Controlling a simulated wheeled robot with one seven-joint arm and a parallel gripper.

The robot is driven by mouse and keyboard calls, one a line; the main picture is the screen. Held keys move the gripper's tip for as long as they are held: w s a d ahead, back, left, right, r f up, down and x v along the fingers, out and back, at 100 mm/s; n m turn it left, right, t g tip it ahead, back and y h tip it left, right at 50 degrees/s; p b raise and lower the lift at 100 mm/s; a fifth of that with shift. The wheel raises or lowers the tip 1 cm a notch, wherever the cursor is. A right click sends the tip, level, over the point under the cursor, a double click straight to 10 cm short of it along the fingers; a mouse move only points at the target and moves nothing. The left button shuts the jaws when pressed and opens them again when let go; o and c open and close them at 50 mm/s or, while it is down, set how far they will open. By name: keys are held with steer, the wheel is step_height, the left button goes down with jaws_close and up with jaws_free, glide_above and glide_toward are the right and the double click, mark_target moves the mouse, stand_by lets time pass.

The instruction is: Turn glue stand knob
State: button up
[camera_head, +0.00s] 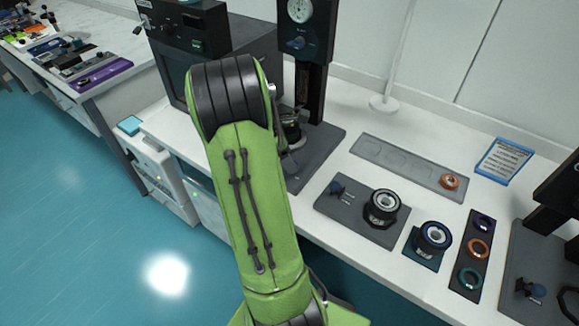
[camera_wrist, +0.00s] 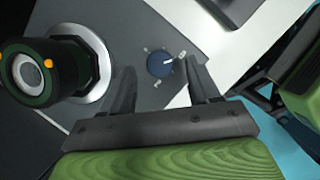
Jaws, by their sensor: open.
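In the wrist view a round blue knob (camera_wrist: 160,64) with a light pointer line sits on a grey plate (camera_wrist: 196,42), with small pale marks around it. My gripper (camera_wrist: 162,73) is open, with one dark finger left and one right of the knob in the picture. In the head view a tall black stand (camera_head: 318,75) with a dial rises from a dark base (camera_head: 325,142).
A dark cylinder with orange dots (camera_wrist: 28,75) stands left of the knob in the wrist view. In the head view, a plate with a small blue knob (camera_head: 336,187), a long grey tray (camera_head: 395,157) and a ring rack (camera_head: 456,266) lie to the right. A dark boxy machine stands behind my arm.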

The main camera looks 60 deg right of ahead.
steer(key=shift+x, duration=1.2)
steer(key=c, duration=1)
steer(key=shift+r, duration=0.1)
steer(key=shift+c, duration=0.2)
